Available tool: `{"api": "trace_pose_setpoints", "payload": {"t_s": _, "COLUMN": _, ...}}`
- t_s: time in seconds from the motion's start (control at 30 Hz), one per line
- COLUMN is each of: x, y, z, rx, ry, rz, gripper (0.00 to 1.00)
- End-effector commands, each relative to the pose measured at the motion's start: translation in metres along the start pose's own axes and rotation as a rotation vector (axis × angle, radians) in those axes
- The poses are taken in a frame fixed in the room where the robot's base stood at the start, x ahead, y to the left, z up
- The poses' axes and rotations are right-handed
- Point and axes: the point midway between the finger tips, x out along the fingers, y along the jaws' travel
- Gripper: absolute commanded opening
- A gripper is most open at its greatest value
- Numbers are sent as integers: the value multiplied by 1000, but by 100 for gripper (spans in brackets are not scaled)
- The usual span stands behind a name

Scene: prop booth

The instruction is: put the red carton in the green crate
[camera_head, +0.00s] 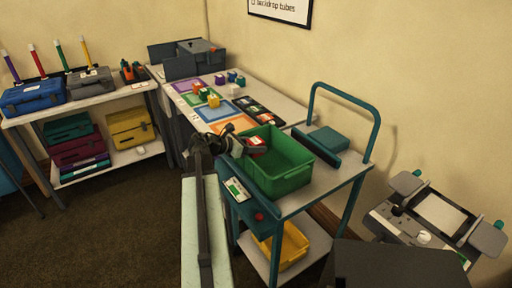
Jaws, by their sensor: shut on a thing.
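The green crate (285,182) stands open on the top shelf of a teal cart in the middle of the view. My gripper (243,146) is at the crate's upper left end, shut on the red carton (257,146). The carton appears at the crate's far left rim, partly hidden by my gripper. I cannot tell whether it is above the opening or touching the crate.
The cart (345,172) has a tall teal handle (347,92) at its right and a yellow crate (291,246) below. Behind is a table with coloured mats (220,111) and small blocks. A left shelf holds toolboxes (33,97). Dark floor is clear at lower left.

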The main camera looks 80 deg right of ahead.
Motion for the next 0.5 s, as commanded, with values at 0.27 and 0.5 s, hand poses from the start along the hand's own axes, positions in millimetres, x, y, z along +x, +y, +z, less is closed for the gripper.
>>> {"api": "trace_pose_setpoints", "payload": {"t_s": 0.27, "x": 5, "y": -2, "z": -14, "rx": 1, "ry": 11, "rz": -6, "gripper": 4}}
{"api": "trace_pose_setpoints", "payload": {"t_s": 0.5, "x": 5, "y": -4, "z": -14, "rx": -1, "ry": 12, "rz": -8, "gripper": 71}}
